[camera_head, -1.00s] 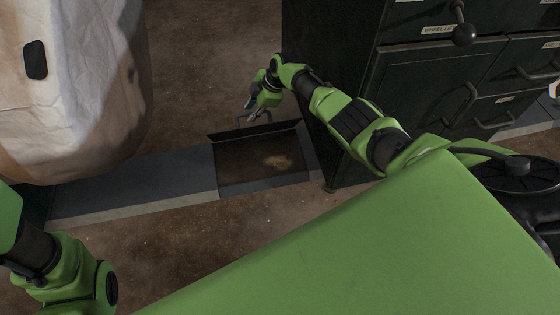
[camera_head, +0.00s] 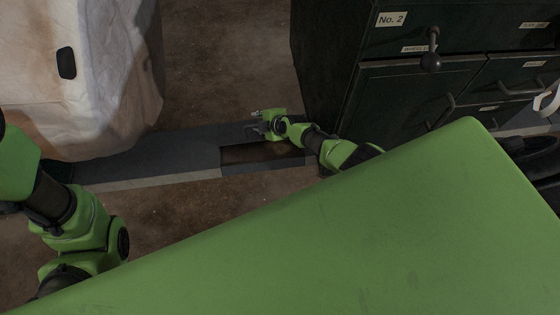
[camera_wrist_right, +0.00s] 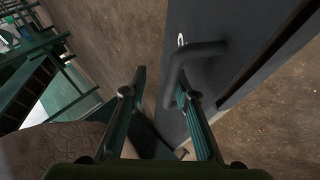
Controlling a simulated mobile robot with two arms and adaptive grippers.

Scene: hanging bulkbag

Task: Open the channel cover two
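The channel cover (camera_head: 236,133) is a grey metal plate at the back edge of the floor channel, with the dark, brownish opening (camera_head: 255,154) exposed in front of it. In the right wrist view its flat grey face (camera_wrist_right: 222,72) fills the upper right, with a dark bent handle (camera_wrist_right: 196,53) on it. My right gripper (camera_head: 258,122) is at the cover beside the handle. In the wrist view its two fingers (camera_wrist_right: 160,88) are apart, and the handle's near end is close to the right fingertip; contact cannot be told. My left arm shows at the left, its gripper out of view.
A large white bulk bag (camera_head: 90,80) hangs at the left, over the channel's grey flat part (camera_head: 150,165). A dark green cabinet (camera_head: 400,90) with handles and a lever knob (camera_head: 431,61) stands right of my right arm. Bare brown floor (camera_head: 225,60) lies behind the channel.

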